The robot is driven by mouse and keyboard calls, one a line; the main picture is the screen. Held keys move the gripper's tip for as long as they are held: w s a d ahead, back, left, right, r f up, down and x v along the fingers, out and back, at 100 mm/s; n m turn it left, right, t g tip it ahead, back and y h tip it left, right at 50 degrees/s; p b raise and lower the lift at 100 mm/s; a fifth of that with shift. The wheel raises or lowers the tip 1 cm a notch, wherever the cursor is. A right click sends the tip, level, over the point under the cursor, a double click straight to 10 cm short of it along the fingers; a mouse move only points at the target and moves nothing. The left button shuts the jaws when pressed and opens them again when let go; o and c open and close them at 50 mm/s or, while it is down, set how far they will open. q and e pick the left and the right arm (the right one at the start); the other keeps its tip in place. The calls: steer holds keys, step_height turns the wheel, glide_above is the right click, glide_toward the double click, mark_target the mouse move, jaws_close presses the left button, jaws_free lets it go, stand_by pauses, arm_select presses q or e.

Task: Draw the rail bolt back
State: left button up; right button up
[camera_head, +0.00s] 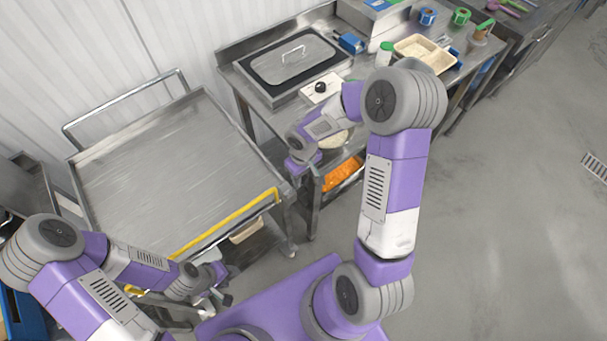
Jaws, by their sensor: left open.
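A yellow rail (225,225) runs along the near edge of a steel-topped cart (165,160). I cannot make out the bolt itself; it is too small or hidden near my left forearm and the cart's front corner. My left gripper (222,285) is open, low in front of the cart and below the rail, with no object visible between its fingers. My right gripper (299,168) is between the cart's right corner and the steel counter. Its fingers are too small and turned away to show their state.
The steel counter (262,112) holds a lidded pan (292,58), a white board with a black knob (321,88) and a beige tray (424,52). An orange item (342,174) lies beneath it. A blue crate (22,315) is at lower left. The floor at right is clear.

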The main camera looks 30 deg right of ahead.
steer(key=shift+r, duration=0.1)
step_height(320, 180, up, 7)
steer(key=shift+r+p, duration=0.2)
steer(key=shift+p, duration=0.35)
stand_by(0.4)
